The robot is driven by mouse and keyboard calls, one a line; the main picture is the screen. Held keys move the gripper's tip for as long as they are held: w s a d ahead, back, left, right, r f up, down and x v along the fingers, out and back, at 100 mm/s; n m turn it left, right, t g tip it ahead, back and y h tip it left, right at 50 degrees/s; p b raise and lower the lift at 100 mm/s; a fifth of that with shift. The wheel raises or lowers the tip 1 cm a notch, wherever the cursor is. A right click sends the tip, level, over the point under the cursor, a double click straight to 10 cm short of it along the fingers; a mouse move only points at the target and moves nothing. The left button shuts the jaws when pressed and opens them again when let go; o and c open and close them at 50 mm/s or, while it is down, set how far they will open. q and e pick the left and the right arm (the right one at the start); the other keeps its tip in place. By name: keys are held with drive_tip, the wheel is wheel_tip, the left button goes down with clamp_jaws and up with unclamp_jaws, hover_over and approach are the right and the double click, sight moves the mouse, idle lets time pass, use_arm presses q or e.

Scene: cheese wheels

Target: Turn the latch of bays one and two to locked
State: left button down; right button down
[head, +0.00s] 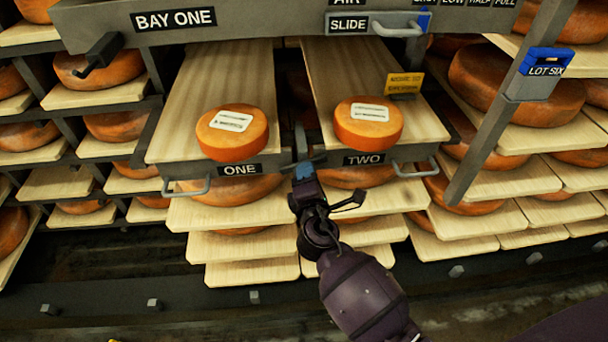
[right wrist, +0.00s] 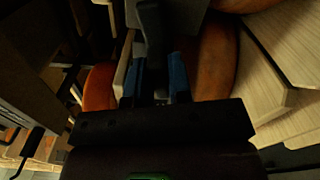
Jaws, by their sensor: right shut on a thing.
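The bay one latch (head: 101,54) is a dark handle on the left post beside the BAY ONE sign (head: 175,19), angled down to the left. My right gripper (head: 303,170) is between the boards labelled ONE (head: 240,169) and TWO (head: 364,159). Its blue fingers (right wrist: 154,82) are shut on a dark grey lever (right wrist: 152,35), seen in the right wrist view. In the head view this lever (head: 300,140) stands roughly upright between the two boards. It appears to be the bay two latch, though its mount is hard to see. My left gripper is out of view.
Orange cheese wheels with white labels sit on board ONE (head: 232,133) and board TWO (head: 368,124). A yellow tag (head: 404,83) stands behind wheel two. A slanted post with a blue LOT SIX holder (head: 543,68) is at right.

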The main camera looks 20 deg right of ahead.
drive_tip(key=m, duration=0.1)
drive_tip(key=m+b, duration=0.1)
drive_tip(key=shift+s+f+m, duration=0.1)
drive_tip(key=shift+f+m, duration=0.2)
drive_tip(key=shift+f, duration=0.05)
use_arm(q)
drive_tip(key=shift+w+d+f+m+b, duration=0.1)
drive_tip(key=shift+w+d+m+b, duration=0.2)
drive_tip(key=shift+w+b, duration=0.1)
use_arm(e)
drive_tip(key=shift+r+m, duration=0.1)
drive_tip(key=shift+m, duration=0.4)
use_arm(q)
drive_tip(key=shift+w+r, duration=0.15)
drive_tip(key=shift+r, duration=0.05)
use_arm(e)
drive_tip(key=shift+r, duration=0.1)
drive_tip(key=c, duration=1)
unclamp_jaws()
drive_tip(key=shift+c, duration=0.2)
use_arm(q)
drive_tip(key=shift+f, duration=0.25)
